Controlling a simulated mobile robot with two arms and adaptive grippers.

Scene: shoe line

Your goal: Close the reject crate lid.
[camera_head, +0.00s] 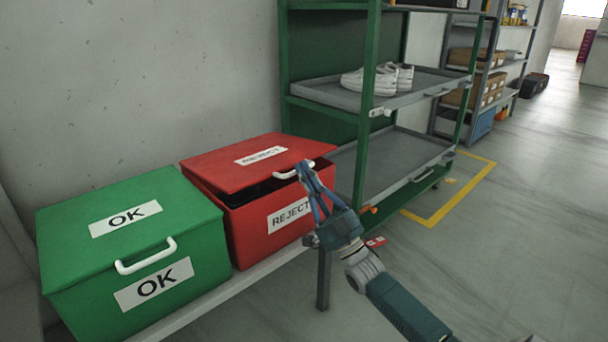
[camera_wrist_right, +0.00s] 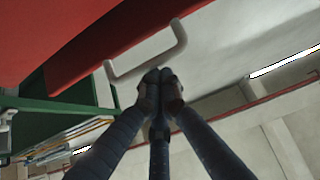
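The red reject crate (camera_head: 262,235) stands on a bench with its red lid (camera_head: 225,165) slightly raised. A dark gap shows between the lid's front edge and the crate. The white lid handle (camera_head: 290,173) is at the lid's front right. My right gripper (camera_head: 304,168) is at the handle, its fingers hiding part of it and of the crate front. In the right wrist view, the fingertips (camera_wrist_right: 160,84) are together just below the handle (camera_wrist_right: 150,58), with nothing visible between them. I cannot tell if they touch it. My left gripper is not in view.
A green OK crate (camera_head: 130,240), its lid down, stands left of the reject crate. A green shelf rack (camera_head: 370,120) with grey trays and white shoes (camera_head: 378,80) stands close on the right. The floor (camera_head: 530,200) at right is clear.

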